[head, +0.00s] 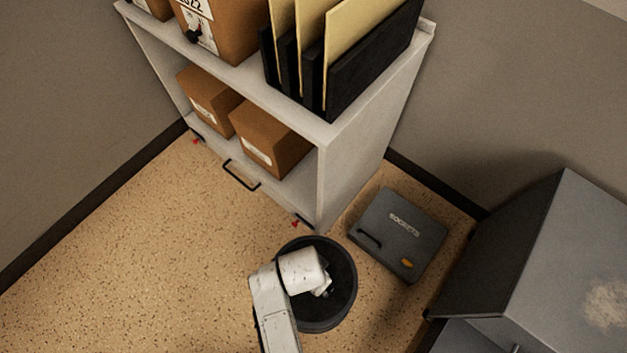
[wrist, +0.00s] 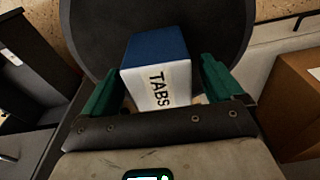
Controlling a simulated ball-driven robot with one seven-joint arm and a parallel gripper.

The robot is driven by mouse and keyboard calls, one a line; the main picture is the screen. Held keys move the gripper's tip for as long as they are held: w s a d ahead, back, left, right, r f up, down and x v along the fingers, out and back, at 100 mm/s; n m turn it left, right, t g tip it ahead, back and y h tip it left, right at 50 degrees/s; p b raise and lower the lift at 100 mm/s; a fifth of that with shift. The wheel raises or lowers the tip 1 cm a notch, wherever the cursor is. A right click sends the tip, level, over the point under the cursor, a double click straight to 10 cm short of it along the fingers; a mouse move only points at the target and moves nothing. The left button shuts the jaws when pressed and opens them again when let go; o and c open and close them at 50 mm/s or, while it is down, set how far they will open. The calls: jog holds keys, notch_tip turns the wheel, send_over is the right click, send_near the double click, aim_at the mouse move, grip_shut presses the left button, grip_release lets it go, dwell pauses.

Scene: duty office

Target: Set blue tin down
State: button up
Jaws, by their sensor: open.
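The blue tin (wrist: 157,66) has a blue face and a white face marked "TABS", and it shows in the wrist view between the two green fingers. My gripper (wrist: 163,88) is open, with one finger on each side of the tin. I cannot tell whether either finger touches it. Behind the tin is a dark round surface (wrist: 90,28). In the head view my gripper (head: 324,287) is over a dark round container or stool (head: 346,312). The tin is hidden by my arm there, and its exact support is unclear.
A pale shelf unit (head: 352,165) with brown boxes (head: 268,140) and black file holders (head: 372,65) stands behind. A grey case marked "SOCKETS" (head: 400,232) lies on the floor to the right. A grey cabinet (head: 540,250) is at far right. Floor at left is clear.

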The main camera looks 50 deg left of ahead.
jog(key=r+p, duration=0.1)
jog(key=r, duration=0.2)
jog(key=s+r+p, duration=0.1)
jog(key=r, duration=0.6)
jog(key=shift+s+d+r+p, duration=0.1)
jog(key=shift+s+r+p, duration=0.05)
jog(key=shift+r+p, duration=0.2)
jog(key=w+d+r, duration=0.1)
jog(key=w+d, duration=0.2)
jog(key=d, duration=0.4)
jog(key=w+d+r+m, duration=0.1)
jog(key=w+d, duration=0.1)
jog(key=d, duration=0.5)
jog(key=w+d+r, duration=0.1)
jog(key=w+d, duration=0.2)
jog(key=d, duration=0.3)
jog(key=s+d+r, duration=0.1)
jog(key=s+d, duration=0.1)
jog(key=d, duration=0.4)
jog(key=s+d+r, duration=0.2)
jog(key=s+d, duration=0.1)
jog(key=d, duration=0.4)
jog(key=s+d+r+m, duration=0.1)
jog(key=s+d+r, duration=0.1)
jog(key=d, duration=0.5)
jog(key=shift+s+d+r, duration=0.25)
jog(key=shift+s, duration=0.2)
jog(key=shift+s, duration=0.1)
